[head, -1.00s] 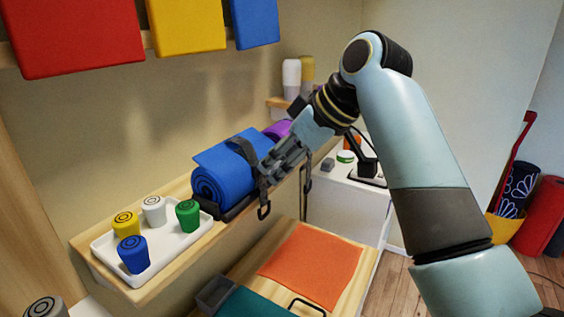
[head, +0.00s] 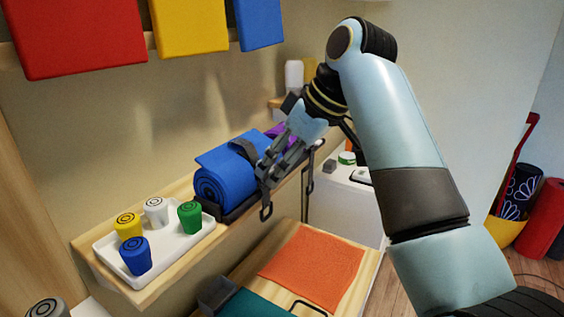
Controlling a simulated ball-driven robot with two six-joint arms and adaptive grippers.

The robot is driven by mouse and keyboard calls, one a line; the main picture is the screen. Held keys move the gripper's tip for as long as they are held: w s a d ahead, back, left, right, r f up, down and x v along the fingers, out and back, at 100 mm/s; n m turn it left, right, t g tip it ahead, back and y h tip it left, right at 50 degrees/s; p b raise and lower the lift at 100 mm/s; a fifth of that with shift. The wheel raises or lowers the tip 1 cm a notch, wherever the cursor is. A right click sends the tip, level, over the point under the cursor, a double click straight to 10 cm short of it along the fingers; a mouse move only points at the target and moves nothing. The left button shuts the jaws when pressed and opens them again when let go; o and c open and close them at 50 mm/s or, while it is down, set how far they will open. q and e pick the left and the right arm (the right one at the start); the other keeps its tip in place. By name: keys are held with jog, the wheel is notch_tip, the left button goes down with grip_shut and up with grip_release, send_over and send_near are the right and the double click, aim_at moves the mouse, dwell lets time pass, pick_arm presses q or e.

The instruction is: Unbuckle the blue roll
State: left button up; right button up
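The blue roll (head: 225,174) lies on the wooden shelf, in a dark cradle, with its spiral end facing me. A dark strap (head: 247,152) goes over its right part, and a dark loop (head: 266,211) hangs down in front of the shelf edge. My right gripper (head: 267,172) is at the roll's right front side, over the strap. Its fingers hide the buckle area, and I cannot tell whether they are closed on anything. My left gripper is not in view.
A white tray (head: 190,234) with yellow, white, green and blue cups stands left of the roll on the shelf (head: 150,291). A purple roll (head: 284,131) is behind my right gripper. An orange cloth (head: 315,265) lies on the lower bench.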

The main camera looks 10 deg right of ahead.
jog(key=s+d+r, duration=0.4)
jog(key=s+d, duration=0.6)
jog(key=shift+s+d+r, duration=0.15)
jog(key=shift+s+d, duration=0.05)
dwell(0.6)
